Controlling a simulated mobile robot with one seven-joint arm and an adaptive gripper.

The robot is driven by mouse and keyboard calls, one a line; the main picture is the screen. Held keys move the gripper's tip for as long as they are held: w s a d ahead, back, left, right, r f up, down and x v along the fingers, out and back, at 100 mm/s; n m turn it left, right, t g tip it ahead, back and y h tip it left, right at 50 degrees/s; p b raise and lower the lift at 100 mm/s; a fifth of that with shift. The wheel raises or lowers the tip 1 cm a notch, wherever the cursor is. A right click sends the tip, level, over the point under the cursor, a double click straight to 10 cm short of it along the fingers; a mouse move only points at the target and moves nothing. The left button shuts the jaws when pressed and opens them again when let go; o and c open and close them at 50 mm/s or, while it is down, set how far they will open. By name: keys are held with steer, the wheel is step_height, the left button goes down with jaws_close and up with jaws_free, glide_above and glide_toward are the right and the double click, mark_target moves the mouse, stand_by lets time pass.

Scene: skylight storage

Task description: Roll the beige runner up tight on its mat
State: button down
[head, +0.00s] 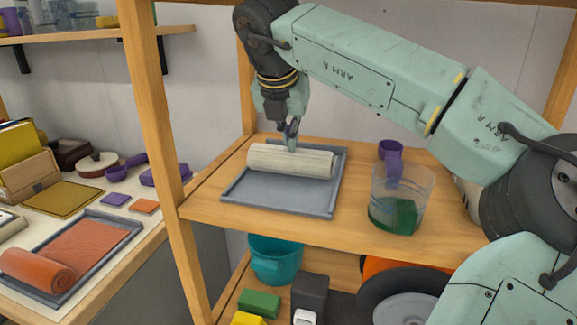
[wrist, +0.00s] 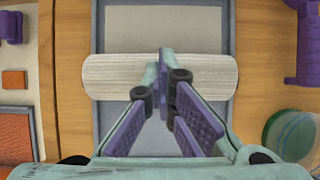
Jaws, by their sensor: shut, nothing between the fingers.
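The beige runner (head: 265,159) is a ribbed roll lying crosswise on its grey mat (head: 262,193), towards the mat's back. Its roll also spans the wrist view (wrist: 112,76), with both ends out past the mat's side rims. The mat (wrist: 104,28) is bare grey in front of the roll in the head view. In the wrist view my fingertips (wrist: 163,55) overlap the roll; contact is unclear.
A wooden post (head: 150,90) rises to the left. Beyond it, an orange runner (head: 40,270) lies part rolled on another mat. A teal bucket (head: 275,260) stands below.

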steer(key=shift+w+d+f, duration=0.3)
steer(key=shift+w+f, duration=0.3)
steer(key=shift+w, duration=0.05)
stand_by(1.4)
steer(key=shift+r, duration=0.15)
steer(key=shift+w+r+p, duration=0.25)
steer(key=shift+r+p, duration=0.2)
steer(key=shift+p, duration=0.25)
steer(key=shift+s+r, duration=0.1)
steer(key=shift+s, duration=0.05)
steer(key=shift+s+a+r, duration=0.15)
steer(key=shift+s, duration=0.3)
steer(key=shift+s+a+r, duration=0.1)
steer(key=shift+s+a, duration=0.05)
steer(key=shift+s, duration=0.25)
steer(key=shift+f+b, duration=0.3)
steer(key=shift+b, duration=0.2)
steer(key=shift+w+f, duration=0.1)
steer(key=shift+w, duration=0.05)
